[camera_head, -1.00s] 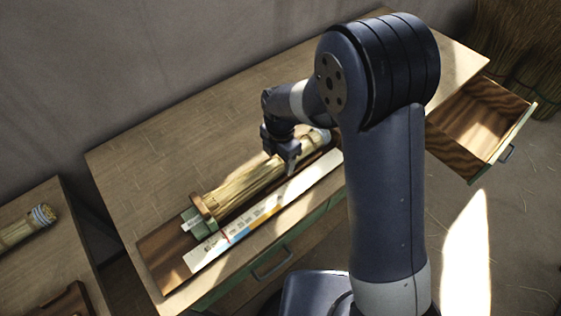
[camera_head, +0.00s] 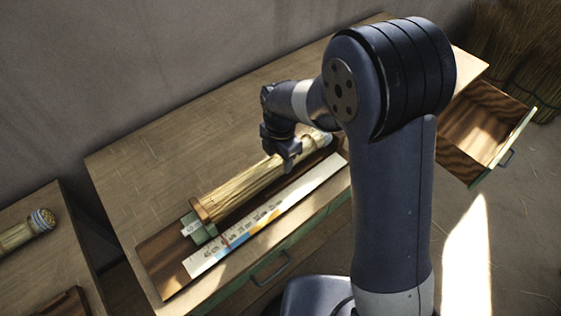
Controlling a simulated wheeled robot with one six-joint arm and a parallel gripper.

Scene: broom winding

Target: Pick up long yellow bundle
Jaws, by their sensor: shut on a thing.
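The long yellow bundle (camera_head: 245,186) of straw lies slantwise over the wooden measuring board (camera_head: 160,258) on the table, its left end near a small green block (camera_head: 202,228). My gripper (camera_head: 288,165) is shut on the bundle, right of its middle, with the fingers pointing down. The bundle seems raised slightly off the board, but the gap is hard to judge. Its far right end is pale and partly in the arm's shade.
A white ruler strip (camera_head: 262,222) runs along the board's front. An open drawer (camera_head: 480,130) juts out at right. Another bundle (camera_head: 22,232) lies on a side table at left. The table's back left is clear. Straw sheaves (camera_head: 525,50) stand at back right.

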